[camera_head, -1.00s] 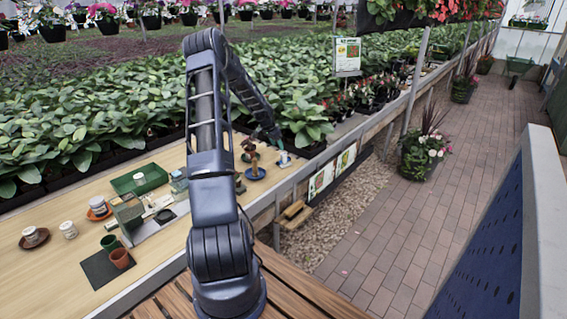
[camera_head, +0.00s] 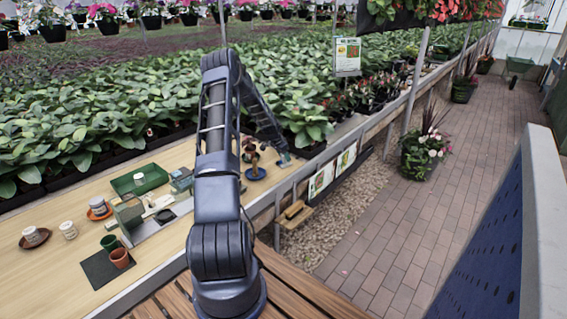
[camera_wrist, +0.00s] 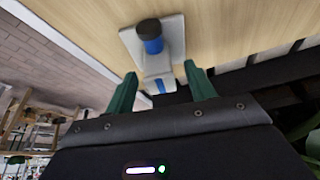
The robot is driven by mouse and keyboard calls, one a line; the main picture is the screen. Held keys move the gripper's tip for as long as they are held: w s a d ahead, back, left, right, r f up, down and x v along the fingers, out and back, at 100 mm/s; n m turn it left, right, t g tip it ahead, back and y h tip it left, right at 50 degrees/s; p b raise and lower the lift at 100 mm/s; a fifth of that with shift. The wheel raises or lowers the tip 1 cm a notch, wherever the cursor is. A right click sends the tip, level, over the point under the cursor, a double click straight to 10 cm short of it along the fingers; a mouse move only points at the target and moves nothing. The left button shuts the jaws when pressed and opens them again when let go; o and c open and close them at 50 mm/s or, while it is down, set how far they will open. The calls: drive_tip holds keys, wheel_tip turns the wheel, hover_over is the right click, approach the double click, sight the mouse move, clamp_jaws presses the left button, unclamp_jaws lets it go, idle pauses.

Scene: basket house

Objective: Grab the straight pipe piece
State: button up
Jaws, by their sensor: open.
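In the wrist view, a pale fitting with a blue band (camera_wrist: 154,46) and a dark round end stands on a white square plate (camera_wrist: 174,27) on the wooden table. I cannot tell for certain whether this is the straight pipe piece. My gripper (camera_wrist: 160,70) is open, its two green fingers on either side of the fitting's near, pale part. No grip on it shows. In the head view, my gripper (camera_head: 284,160) is at the table's right edge, and it mostly hides the fitting there.
A blue saucer with a small brown item (camera_head: 256,174) stands just left of my gripper. A green tray (camera_head: 150,184), jars and pots (camera_head: 120,259) lie farther left. Dense potted plants (camera_head: 300,115) border the table's back.

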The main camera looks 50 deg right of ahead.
drive_tip(key=shift+x, duration=1.2)
drive_tip(key=shift+c, duration=0.2)
drive_tip(key=c, duration=1)
drive_tip(key=shift+c, duration=0.2)
